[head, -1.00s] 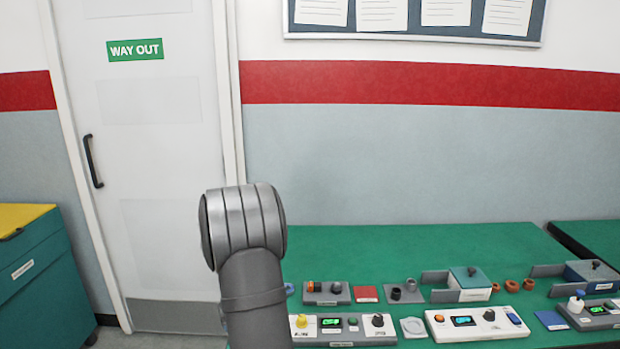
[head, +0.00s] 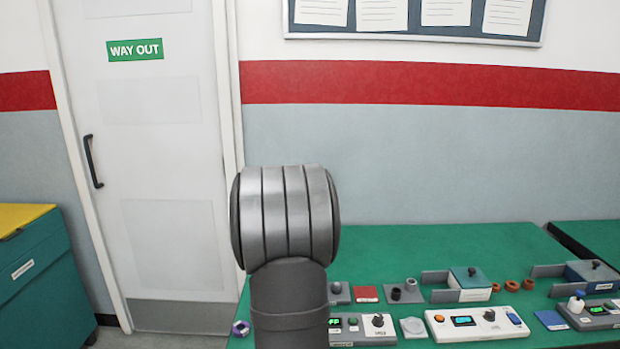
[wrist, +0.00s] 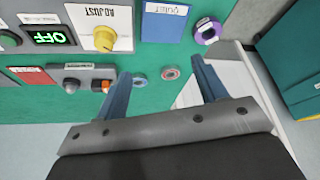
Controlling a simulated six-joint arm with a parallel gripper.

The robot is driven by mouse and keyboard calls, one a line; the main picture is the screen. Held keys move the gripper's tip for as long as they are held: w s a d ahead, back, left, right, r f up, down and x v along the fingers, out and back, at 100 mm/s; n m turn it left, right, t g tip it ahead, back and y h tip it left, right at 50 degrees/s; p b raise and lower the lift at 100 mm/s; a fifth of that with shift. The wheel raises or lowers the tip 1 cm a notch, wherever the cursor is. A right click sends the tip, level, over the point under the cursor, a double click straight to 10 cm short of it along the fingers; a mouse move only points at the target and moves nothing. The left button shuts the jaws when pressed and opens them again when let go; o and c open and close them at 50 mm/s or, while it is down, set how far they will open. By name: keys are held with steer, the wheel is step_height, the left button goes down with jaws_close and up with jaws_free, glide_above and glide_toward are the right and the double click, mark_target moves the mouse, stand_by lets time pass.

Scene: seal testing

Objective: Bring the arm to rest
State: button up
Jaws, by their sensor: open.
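My gripper (wrist: 161,66) shows in the wrist view with its two blue fingers spread wide and nothing held between them. It hangs over the near edge of the green bench (wrist: 133,57). A blue-grey ring (wrist: 139,80) and a reddish ring (wrist: 171,73) lie on the bench and appear between the fingers in the picture. A purple ring (wrist: 207,31) lies beyond the fingertips. In the head view my arm link stands upright in front of the bench (head: 450,240), and the gripper itself is hidden there.
A panel with a yellow knob (wrist: 104,38) and a green OFF display (wrist: 55,37) is near the fingers, beside a blue card (wrist: 165,22). In the head view, a white device (head: 476,324) and a lidded box (head: 467,284) stand right of my arm. The bench's back is clear.

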steer(key=w+d+r+m+h, duration=0.1)
steer(key=w+d+m, duration=0.25)
steer(key=d, duration=0.55)
steer(key=w+d+r+m+h, duration=0.1)
steer(key=w+d+r+m, duration=0.2)
steer(key=d, duration=0.6)
steer(key=w+d+m+h, duration=0.25)
steer(key=w+d, duration=0.25)
steer(key=d, duration=0.5)
steer(key=w+a+f, duration=0.3)
steer(key=a, duration=0.1)
steer(key=shift+a+f+y, duration=0.2)
steer(key=shift+a+y, duration=0.15)
steer(key=shift+y, duration=0.1)
steer(key=shift+s+d, duration=0.1)
steer(key=s+d+r, duration=0.3)
steer(key=s, duration=0.1)
steer(key=s+a+f+n+y, duration=0.1)
steer(key=s+a+n, duration=0.2)
steer(key=a, duration=1)
steer(key=shift+f+n+y, duration=0.2)
steer(key=shift+n+y, duration=0.2)
steer(key=shift+n, duration=0.3)
